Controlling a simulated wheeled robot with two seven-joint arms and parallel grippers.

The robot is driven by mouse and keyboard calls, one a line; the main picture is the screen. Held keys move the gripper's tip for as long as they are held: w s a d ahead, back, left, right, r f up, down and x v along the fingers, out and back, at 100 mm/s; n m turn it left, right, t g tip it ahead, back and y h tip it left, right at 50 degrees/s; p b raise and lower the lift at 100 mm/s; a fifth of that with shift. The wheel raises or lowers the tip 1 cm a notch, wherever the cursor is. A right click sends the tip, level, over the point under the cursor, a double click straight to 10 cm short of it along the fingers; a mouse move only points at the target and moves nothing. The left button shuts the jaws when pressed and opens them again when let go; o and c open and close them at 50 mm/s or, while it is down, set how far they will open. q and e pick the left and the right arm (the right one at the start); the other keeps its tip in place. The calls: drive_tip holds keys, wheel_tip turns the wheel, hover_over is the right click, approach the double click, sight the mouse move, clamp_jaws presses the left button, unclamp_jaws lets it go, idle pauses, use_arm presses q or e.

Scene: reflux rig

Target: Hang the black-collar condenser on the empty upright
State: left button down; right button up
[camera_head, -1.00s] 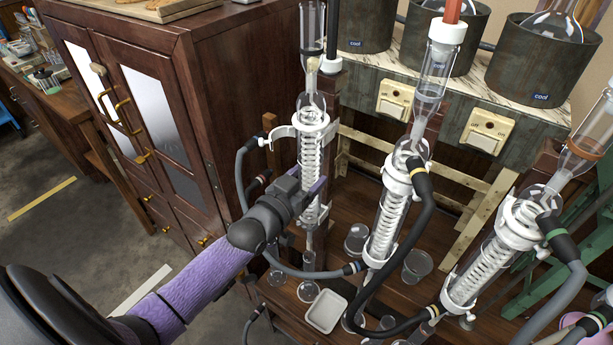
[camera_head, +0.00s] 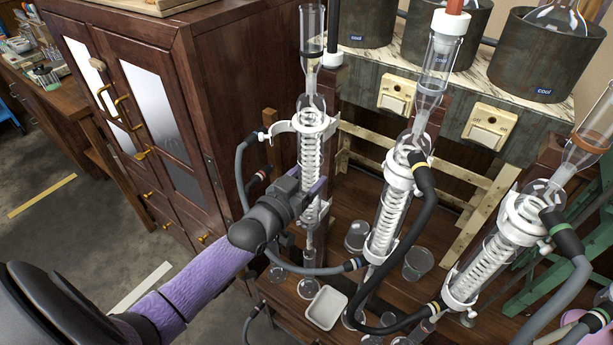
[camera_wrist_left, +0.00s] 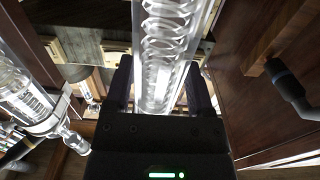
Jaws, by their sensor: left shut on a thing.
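The left glass condenser (camera_head: 311,150), with a dark collar (camera_head: 312,51) on its upper tube and a coil inside, stands nearly upright. My left gripper (camera_head: 308,192) is shut on its lower body. The wrist view shows the condenser (camera_wrist_left: 163,60) between my left gripper's fingers (camera_wrist_left: 162,95). White clamps ring the condenser, and a grey hose (camera_head: 240,175) runs to its left side. A dark wooden upright (camera_head: 328,82) is close behind it; I cannot tell whether they touch. My right gripper is not in view.
Two more condensers stand to the right, one in the middle (camera_head: 392,205) and one with a brown collar (camera_head: 490,255). Hoses, glass beakers (camera_head: 418,263) and a white tray (camera_head: 325,308) crowd the bench. A wooden cabinet (camera_head: 215,90) is close on the left.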

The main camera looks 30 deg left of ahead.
use_arm(q)
drive_tip(key=shift+f, duration=0.15)
unclamp_jaws()
drive_tip(key=s+p, duration=0.1)
drive_tip(key=s, duration=0.9)
drive_tip(key=shift+a+p, duration=0.4)
